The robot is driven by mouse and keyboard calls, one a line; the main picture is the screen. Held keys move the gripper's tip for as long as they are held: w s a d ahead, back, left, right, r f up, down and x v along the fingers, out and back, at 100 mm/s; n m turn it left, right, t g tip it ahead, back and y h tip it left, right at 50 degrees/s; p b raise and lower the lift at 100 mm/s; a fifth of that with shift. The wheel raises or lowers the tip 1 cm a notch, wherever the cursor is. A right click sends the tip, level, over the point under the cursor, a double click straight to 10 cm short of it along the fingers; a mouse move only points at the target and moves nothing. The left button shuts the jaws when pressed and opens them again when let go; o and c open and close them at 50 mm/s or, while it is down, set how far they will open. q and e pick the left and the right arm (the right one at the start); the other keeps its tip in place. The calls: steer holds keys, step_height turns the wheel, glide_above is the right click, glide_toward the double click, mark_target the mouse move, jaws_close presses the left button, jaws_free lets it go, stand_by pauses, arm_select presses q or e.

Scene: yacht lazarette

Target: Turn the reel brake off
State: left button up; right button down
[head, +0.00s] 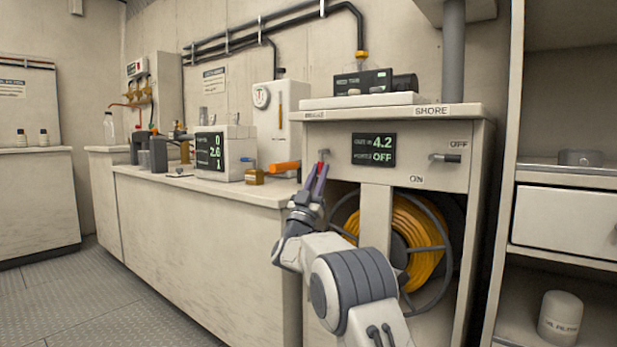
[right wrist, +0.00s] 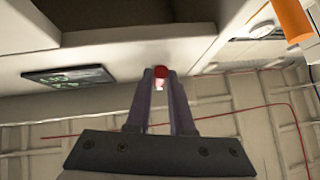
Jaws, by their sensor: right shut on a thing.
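My right gripper (head: 320,172) reaches up to the left part of the reel cabinet's front panel (head: 338,150). It is shut on a small red-tipped lever (head: 323,154). In the right wrist view the red tip (right wrist: 160,72) sits between my fingertips (right wrist: 161,80). A dark-ended lever (head: 446,158) sticks out level on the right of the panel, with OFF above it and ON below it. I cannot read a label that tells which lever is the reel brake. A display (head: 374,150) between them reads 4.2 and OFF. My left gripper is not in view.
A reel of yellow hose or cable (head: 412,235) sits in the opening under the panel, partly behind my right arm. A long counter (head: 200,190) with a display box (head: 222,153) and an orange-handled item (head: 284,167) stands to the left. Shelves (head: 565,180) stand close on the right.

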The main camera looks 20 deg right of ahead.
steer(key=shift+w+f, duration=0.1)
steer(key=shift+w, duration=0.05)
stand_by(0.3)
steer(key=c, duration=0.8)
jaws_free()
steer(key=shift+m, duration=0.3)
steer(key=shift+p+v, duration=1.55)
steer(key=shift+v, duration=3.75)
steer(key=shift+w, duration=0.1)
